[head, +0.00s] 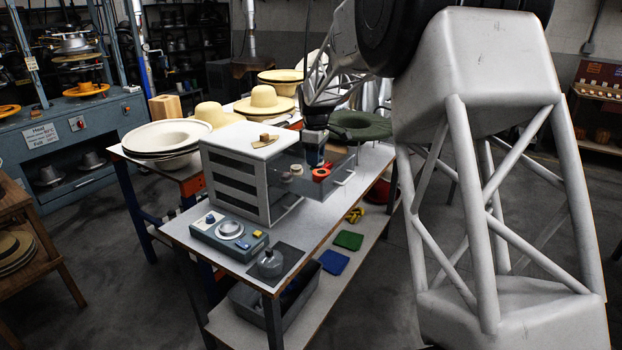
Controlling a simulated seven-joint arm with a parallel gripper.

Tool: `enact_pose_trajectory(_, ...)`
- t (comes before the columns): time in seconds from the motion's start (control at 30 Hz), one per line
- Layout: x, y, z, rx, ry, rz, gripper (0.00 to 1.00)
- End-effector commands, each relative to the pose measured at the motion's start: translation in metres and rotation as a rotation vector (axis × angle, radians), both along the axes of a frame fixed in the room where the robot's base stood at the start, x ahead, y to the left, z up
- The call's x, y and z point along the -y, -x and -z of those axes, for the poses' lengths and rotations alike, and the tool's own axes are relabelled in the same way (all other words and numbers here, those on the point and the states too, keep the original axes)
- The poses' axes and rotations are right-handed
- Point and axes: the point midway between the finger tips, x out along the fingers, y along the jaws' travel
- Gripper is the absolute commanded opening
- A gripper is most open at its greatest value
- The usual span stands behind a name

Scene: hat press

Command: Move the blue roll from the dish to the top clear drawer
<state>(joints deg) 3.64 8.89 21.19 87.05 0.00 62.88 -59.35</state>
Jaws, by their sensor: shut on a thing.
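The top clear drawer (335,189) is pulled out to the right from the white cabinet (235,180). My gripper (315,162) points down over the open drawer, at or just above its rim. It is shut on a small dark-blue thing, which I take to be the blue roll; the fingers and the small size hide most of it. A red roll (321,174) and small pale rolls (296,169) show in the drawer area below the gripper. I cannot make out the dish for certain.
A green hat (358,125) is behind the drawer. Felt and straw hats (264,98) stand farther back.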

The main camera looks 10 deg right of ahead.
Motion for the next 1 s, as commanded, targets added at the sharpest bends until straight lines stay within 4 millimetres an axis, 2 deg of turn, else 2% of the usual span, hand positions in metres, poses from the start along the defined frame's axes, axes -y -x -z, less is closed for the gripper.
enact_pose_trajectory(0.7,-0.013,0.012,-0.017,0.000,0.000,-0.775,0.20)
enact_pose_trajectory(1.0,-0.016,0.014,-0.021,0.000,0.000,-0.965,0.20)
